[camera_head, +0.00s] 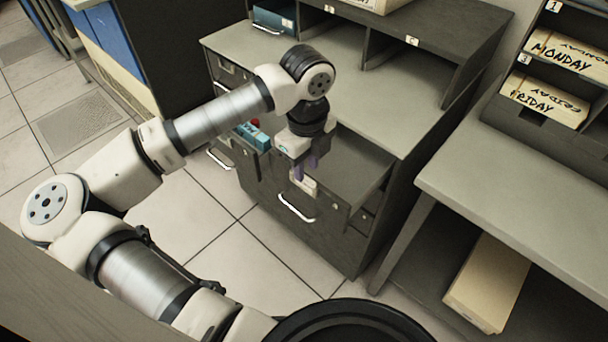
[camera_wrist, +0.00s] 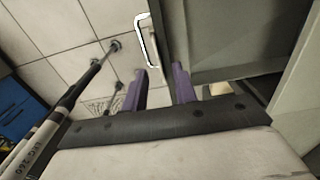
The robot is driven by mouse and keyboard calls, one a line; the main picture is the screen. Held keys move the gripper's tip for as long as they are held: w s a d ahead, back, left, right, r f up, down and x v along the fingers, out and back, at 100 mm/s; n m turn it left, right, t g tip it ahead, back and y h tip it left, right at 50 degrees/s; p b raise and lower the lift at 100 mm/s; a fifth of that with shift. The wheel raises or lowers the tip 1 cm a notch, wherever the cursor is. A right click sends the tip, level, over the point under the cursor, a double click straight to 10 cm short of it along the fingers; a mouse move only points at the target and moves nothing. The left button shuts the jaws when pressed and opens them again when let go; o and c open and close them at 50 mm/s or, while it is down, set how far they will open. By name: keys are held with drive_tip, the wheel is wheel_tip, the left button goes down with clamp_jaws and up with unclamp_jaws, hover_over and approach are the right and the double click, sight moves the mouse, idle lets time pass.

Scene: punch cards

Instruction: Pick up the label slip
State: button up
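A small pale label (camera_head: 309,185), likely the label slip, shows on the dark drawer front (camera_head: 325,215) in the head view, just above a white handle (camera_head: 296,209). My gripper (camera_head: 305,169) points down just above this label, with its purple fingers close to the drawer's top edge. In the wrist view, the two purple fingers of my gripper (camera_wrist: 160,74) stand apart with nothing visible held between them. The wrist view also shows the white drawer handle (camera_wrist: 146,45) beyond the fingers. I cannot make out the slip there, nor whether a finger touches it.
The grey cabinet top (camera_head: 375,110) with cubbyholes stands behind. A blue box with a red part (camera_head: 252,134) is left of my gripper. A grey table (camera_head: 510,185) and shelves with MONDAY (camera_head: 568,52) and FRIDAY (camera_head: 545,98) cards are at right. Tiled floor (camera_head: 215,220) is clear in front.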

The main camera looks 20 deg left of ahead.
drive_tip(key=shift+f, duration=1.1)
clamp_jaws()
drive_tip(key=shift+r, duration=0.15)
